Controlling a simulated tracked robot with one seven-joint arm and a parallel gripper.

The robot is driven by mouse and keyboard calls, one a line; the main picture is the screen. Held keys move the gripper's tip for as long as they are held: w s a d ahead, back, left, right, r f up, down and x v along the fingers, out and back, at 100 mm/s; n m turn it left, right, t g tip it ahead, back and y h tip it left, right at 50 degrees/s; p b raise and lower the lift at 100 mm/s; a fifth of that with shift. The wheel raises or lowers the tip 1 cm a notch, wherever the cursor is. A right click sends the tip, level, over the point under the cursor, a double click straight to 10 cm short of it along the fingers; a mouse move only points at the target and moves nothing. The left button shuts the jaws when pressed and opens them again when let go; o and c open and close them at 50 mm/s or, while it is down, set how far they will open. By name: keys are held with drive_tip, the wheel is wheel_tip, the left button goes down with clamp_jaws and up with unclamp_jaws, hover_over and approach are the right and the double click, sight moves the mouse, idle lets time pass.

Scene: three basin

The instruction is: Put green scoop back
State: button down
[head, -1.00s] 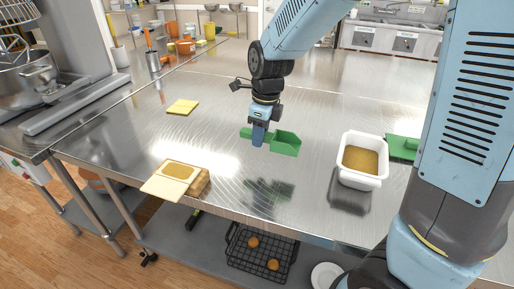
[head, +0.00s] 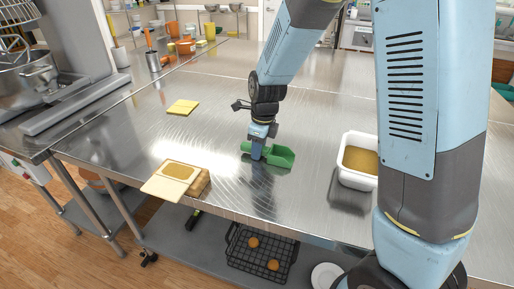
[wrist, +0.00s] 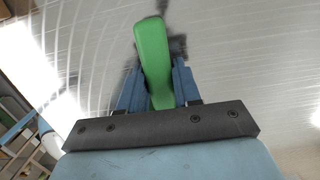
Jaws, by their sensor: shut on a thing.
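The green scoop (head: 280,157) is at the middle of the steel table in the head view, low over or on its surface; I cannot tell if it touches. My gripper (head: 257,155) points down and is shut on the scoop's handle, with the scoop's open end toward the right. In the wrist view the green handle of the scoop (wrist: 153,50) runs between the two blue fingers of my gripper (wrist: 158,92). The white tub (head: 347,178) of brown grainy stuff stands to the right, partly hidden behind my arm.
A wooden box (head: 196,188) with a brown-filled top and a pale board lies at the front left edge. Yellow squares (head: 183,107) lie farther back. A wire basket (head: 259,250) with round brown items is on the lower shelf.

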drive_tip(key=shift+f, duration=0.1)
drive_tip(key=c, duration=0.8)
unclamp_jaws()
drive_tip(key=shift+f, duration=0.1)
drive_tip(key=shift+s, duration=0.15)
drive_tip(key=shift+s+f, duration=0.1)
wheel_tip(320, 180, up, 13)
drive_tip(key=d, duration=0.1)
drive_tip(key=s+d+r+n+t, duration=0.1)
drive_tip(key=s+d+r+n, duration=0.35)
drive_tip(key=d, duration=0.25)
drive_tip(key=s+d+r+n+t, duration=0.1)
drive_tip(key=s+d+r+n, duration=0.25)
drive_tip(key=d+n, duration=0.25)
drive_tip(key=s+d+r+n+t, duration=0.1)
drive_tip(key=s+d+n, duration=0.2)
drive_tip(key=s+d+r+n+t, duration=0.1)
drive_tip(key=s+d+n, duration=0.1)
drive_tip(key=s+n, duration=0.2)
drive_tip(key=s+d+r+n+t+h, duration=0.1)
drive_tip(key=s+d+r+n, duration=0.1)
drive_tip(key=s+d+n, duration=0.1)
drive_tip(key=shift+s+d+n, duration=0.3)
drive_tip(key=shift+s+n, duration=0.3)
drive_tip(key=shift+n, duration=0.15)
